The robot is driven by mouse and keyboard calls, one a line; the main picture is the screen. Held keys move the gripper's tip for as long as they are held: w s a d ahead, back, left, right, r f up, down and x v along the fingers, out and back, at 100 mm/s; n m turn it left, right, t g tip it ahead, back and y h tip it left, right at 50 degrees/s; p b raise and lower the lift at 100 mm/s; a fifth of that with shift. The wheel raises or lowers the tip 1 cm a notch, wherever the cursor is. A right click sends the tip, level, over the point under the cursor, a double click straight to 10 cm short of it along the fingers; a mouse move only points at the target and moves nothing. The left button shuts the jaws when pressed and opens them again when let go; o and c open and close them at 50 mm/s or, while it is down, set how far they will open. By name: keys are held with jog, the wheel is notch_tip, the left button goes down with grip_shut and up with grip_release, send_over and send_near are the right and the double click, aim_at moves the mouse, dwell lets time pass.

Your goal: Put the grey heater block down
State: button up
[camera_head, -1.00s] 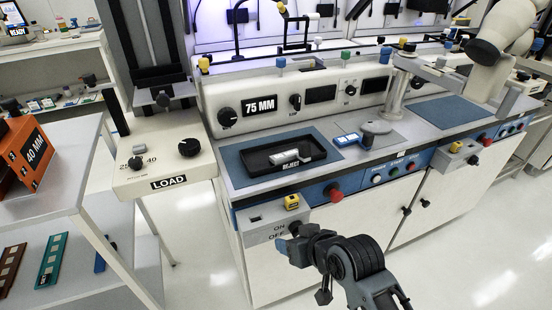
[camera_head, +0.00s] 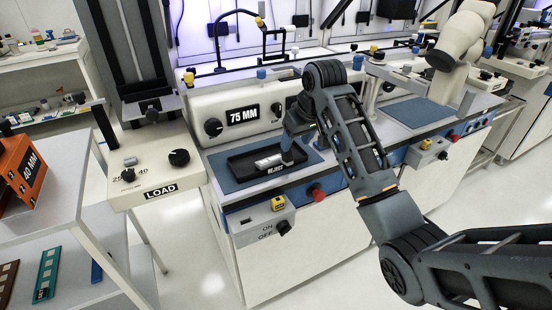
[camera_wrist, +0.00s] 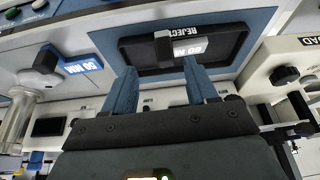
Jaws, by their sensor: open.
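The grey heater block (camera_head: 268,161) lies in the black REJECT tray (camera_head: 236,171) on the bench. In the wrist view the block (camera_wrist: 163,46) shows a white label reading 60 MM, with the tray (camera_wrist: 232,50) around it. My gripper (camera_head: 287,152) is over the tray's right part in the head view, close to the block. In the wrist view its two blue fingers (camera_wrist: 159,68) are spread apart with nothing between them, and the block lies beyond the tips. I cannot tell whether a finger touches the block.
A blue 60 MM piece (camera_wrist: 82,66) sits beside a round post at left in the wrist view. A LOAD station (camera_head: 155,178) stands left of the bench, with an orange 40 MM holder (camera_head: 22,172) on a shelf. A red button (camera_head: 317,192) is on the bench front.

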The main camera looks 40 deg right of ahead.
aim_at(273, 158)
jog(key=shift+x, duration=1)
jog(key=x, duration=0.2)
jog(key=p+x, duration=0.1)
jog(key=x, duration=0.2)
jog(key=shift+w+a+f, duration=0.2)
jog(key=shift+w+a, duration=0.05)
jog(key=shift+w, duration=0.1)
grip_shut()
